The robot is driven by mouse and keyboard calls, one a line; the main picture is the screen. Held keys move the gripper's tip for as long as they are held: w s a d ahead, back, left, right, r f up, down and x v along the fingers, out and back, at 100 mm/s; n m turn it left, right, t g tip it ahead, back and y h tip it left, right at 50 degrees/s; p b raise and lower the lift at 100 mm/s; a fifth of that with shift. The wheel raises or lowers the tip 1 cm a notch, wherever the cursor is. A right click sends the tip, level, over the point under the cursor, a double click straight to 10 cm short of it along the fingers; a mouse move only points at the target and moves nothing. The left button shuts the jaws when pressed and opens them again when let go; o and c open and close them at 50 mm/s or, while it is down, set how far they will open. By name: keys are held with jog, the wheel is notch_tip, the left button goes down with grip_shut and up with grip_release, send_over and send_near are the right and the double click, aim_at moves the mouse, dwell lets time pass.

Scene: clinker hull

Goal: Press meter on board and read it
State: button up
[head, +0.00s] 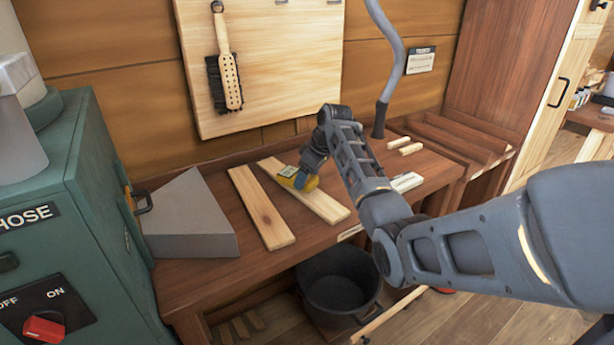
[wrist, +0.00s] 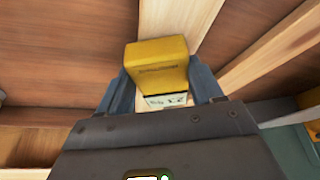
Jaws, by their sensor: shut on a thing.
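A yellow meter (head: 299,179) is at the end of my arm, over the right-hand pale board (head: 325,205) on the workbench. I cannot tell whether it touches the board. My gripper (head: 308,170) is shut on the meter. In the wrist view the yellow body of the meter (wrist: 158,65) sits between the two blue-grey fingers, with a pale board (wrist: 180,18) behind it. A pale display with dark figures shows at its near end, partly hidden by my gripper and too small to read. A second pale board (head: 262,210) lies to the left.
A grey wedge-shaped block (head: 190,220) lies left of the boards, beside a green machine (head: 75,210) with a red switch. A grey hose (head: 391,65) rises at the back. Small wood pieces (head: 405,145) lie to the right. A black bucket (head: 338,285) stands below the bench.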

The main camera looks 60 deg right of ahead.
jog(key=shift+f, duration=0.1)
notch_tip(320, 180, up, 5)
jog(key=p, duration=0.3)
jog(key=shift+p, duration=0.35)
jog(key=shift+r, duration=1.6)
